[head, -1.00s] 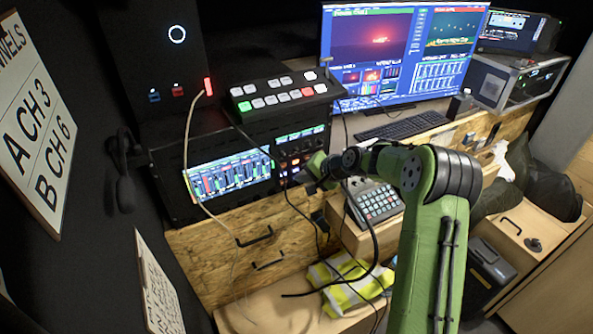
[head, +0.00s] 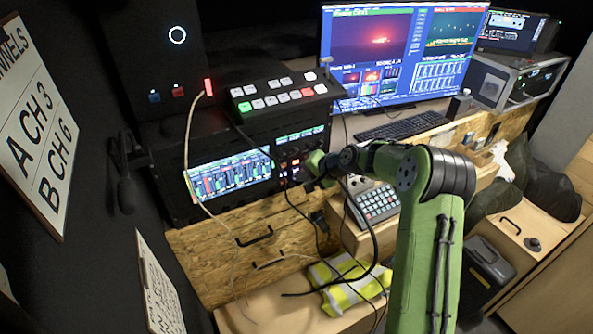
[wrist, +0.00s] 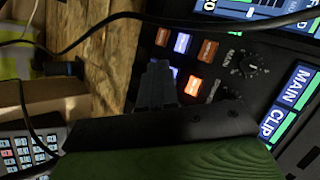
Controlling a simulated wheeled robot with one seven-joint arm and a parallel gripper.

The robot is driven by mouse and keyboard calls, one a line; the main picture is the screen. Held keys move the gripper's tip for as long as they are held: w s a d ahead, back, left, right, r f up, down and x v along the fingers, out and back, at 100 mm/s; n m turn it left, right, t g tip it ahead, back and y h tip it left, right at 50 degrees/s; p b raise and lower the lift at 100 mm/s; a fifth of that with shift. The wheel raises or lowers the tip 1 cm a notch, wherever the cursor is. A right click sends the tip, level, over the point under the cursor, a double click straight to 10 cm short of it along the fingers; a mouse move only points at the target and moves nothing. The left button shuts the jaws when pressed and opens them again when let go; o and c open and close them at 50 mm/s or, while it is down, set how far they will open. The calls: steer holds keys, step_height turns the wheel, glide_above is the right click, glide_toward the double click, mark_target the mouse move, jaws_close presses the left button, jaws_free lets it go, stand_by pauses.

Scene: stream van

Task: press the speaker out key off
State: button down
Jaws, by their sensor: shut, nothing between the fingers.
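The audio rack unit (head: 170,185) carries a panel of small lit keys (head: 291,170) at its right end. In the wrist view the keys show close up: orange keys (wrist: 207,50) and blue keys (wrist: 182,42), with one brighter orange key (wrist: 193,87). No key label reading speaker out can be read, so I cannot tell which key it is. My gripper (head: 309,184) is shut and empty in front of this panel. In the wrist view its dark fingers (wrist: 160,82) partly cover a blue key; whether they touch it is unclear.
Round knobs (wrist: 250,65) and a MAIN CLIP screen (wrist: 291,100) sit beside the keys. A black cable (head: 370,235) hangs near my arm and another crosses the wrist view. A keypad (head: 378,204) lies to the right. A video switcher (head: 285,93) stands above the rack.

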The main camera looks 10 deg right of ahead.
steer(key=shift+w+a, duration=0.1)
steer(key=shift+w, duration=0.15)
steer(key=shift+s, duration=0.1)
steer(key=s+d+b, duration=0.2)
steer(key=s, duration=0.5)
stand_by(0.8)
